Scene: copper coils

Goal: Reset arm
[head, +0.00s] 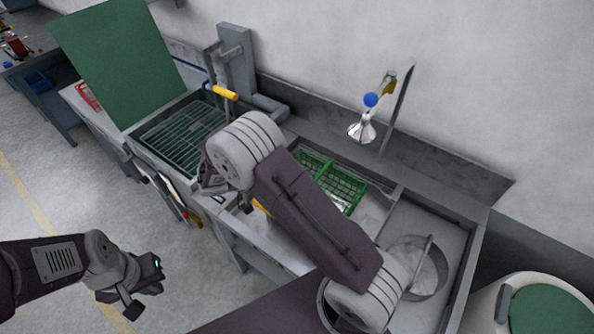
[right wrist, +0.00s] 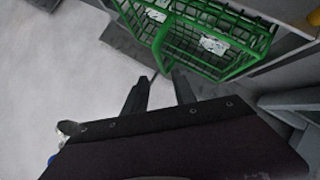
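My left gripper (head: 146,297) hangs over the bare floor at the lower left of the head view. Its fingers look apart and nothing shows between them. My right arm reaches over the sink bench, and its gripper is mostly hidden behind its own wrist in the head view. In the right wrist view my right gripper (right wrist: 162,84) has its two dark fingers apart with nothing between them. The fingers point towards a green wire basket (right wrist: 160,42) in that view, without visibly holding it. The basket also shows in the head view (head: 345,186), partly hidden by my right arm.
A metal sink bench (head: 448,212) runs along the wall, with a round basin (head: 424,270) at the right. A shower-like spray head (head: 362,128) hangs above it. A green panel (head: 118,62) stands over a racked tank (head: 183,138). The floor at left is clear.

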